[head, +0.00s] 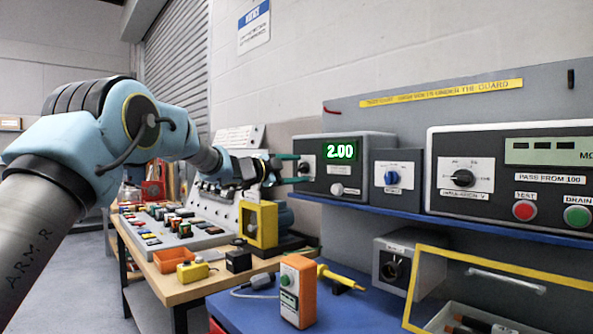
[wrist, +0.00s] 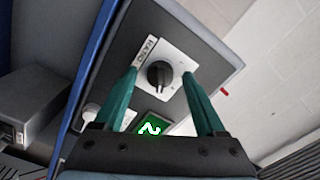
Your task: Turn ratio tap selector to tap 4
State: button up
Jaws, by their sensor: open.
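The ratio meter box (head: 352,147) sits at the left of the blue shelf, its green display reading 2.00. Its selector is a black round knob (wrist: 160,75) on a white plate (wrist: 172,50), seen in the wrist view. In the head view the plate (head: 307,150) is partly hidden by my gripper. My gripper (head: 297,169) is open, its teal fingers pointing at the box's left side. In the wrist view my gripper (wrist: 160,78) has one fingertip on each side of the knob, with visible gaps and nothing held. The tap marks are too small to read.
To the right on the shelf (head: 470,228) stand a box with a blue knob (head: 392,178) and a larger panel (head: 510,175) with test and drain buttons. Below are an orange-and-grey tester (head: 298,292), a yellow probe (head: 340,277) and a yellow-framed guard (head: 500,262).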

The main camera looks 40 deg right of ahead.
jog(key=shift+a, duration=0.1)
jog(key=a+b, duration=0.3)
jog(key=a, duration=0.7)
jog(key=shift+w+a, duration=0.3)
jog(key=w+a+f+n+t+y+p, duration=0.1)
jog(key=w+a+f+n+t+y, duration=0.35)
jog(key=w+a, duration=0.45)
jog(key=w+a+f+n+t+y+p, duration=0.25)
jog(key=w+a+n+t, duration=0.45)
jog(key=a, duration=0.4)
jog(key=a+f+n+y, duration=0.3)
jog(key=a+f+n, duration=0.25)
jog(key=a, duration=0.55)
jog(key=s+a+f+n+g+y+p, duration=0.1)
jog(key=s+a+f+n+g+y, duration=0.25)
jog(key=a, duration=0.65)
jog(key=s+a+f+n+g+y+p, duration=0.1)
jog(key=s+a+f+n+y, duration=0.25)
jog(key=s+a+f, duration=0.4)
jog(key=s+a+f+n+g, duration=0.1)
jog(key=s+a+n+g, duration=0.1)
jog(key=s+a, duration=0.3)
jog(key=s+a+f+n+g+p, duration=0.1)
jog(key=s+a+f+n+g, duration=0.1)
jog(key=s, duration=0.7)
jog(key=a+n, duration=0.1)
jog(key=a, duration=0.1)
jog(key=shift+s+a+n+y, duration=0.3)
jog(key=shift+a+y, duration=0.05)
jog(key=shift+y, duration=0.05)
